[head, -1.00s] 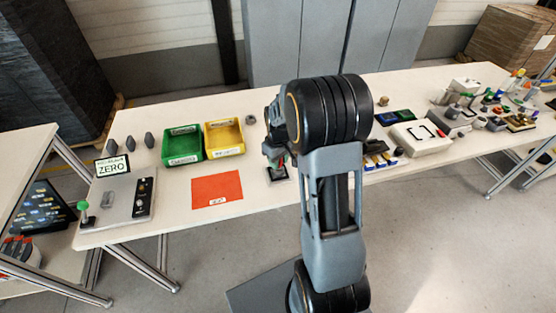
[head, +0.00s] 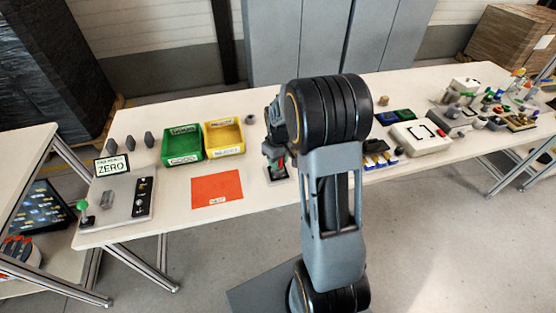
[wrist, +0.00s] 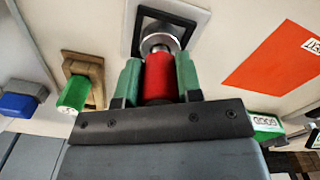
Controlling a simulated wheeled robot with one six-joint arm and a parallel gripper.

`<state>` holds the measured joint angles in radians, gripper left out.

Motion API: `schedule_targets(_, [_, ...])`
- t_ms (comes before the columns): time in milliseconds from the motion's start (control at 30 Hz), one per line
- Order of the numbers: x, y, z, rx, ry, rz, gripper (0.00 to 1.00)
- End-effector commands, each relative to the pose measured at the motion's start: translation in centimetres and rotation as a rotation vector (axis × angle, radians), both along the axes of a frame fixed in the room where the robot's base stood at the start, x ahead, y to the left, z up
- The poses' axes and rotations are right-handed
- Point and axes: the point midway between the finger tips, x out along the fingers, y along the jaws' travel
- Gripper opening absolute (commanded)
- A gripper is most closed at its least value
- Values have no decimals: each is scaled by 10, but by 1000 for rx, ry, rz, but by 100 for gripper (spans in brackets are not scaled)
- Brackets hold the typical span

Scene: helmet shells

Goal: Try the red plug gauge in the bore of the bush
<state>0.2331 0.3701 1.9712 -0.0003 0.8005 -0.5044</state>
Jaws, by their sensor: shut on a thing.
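My gripper (wrist: 159,80) is shut on the red plug gauge (wrist: 159,72), with a green finger on each side of its red handle. The far end of the gauge meets the silver round bush (wrist: 161,38) in the wrist view. The bush sits within a black square (wrist: 140,33) on a pale plate. I cannot tell how far the gauge is inside the bore. In the head view my gripper (head: 275,157) is over the black square, mostly hidden behind my arm, and a little red of the gauge (head: 282,162) shows.
A tan block (wrist: 92,66) with a green-handled piece (wrist: 74,94) stands beside the plate, with a blue piece (wrist: 18,104) further left. In the head view, an orange-red mat (head: 217,189), a green bin (head: 182,145) and a yellow bin (head: 224,138) lie left of my gripper.

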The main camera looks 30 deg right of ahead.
Motion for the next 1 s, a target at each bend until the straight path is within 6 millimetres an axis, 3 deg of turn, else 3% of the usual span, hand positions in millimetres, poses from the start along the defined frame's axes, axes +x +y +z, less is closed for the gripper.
schedule_targets(1000, [0, 0, -13, 0, 0, 0, 16])
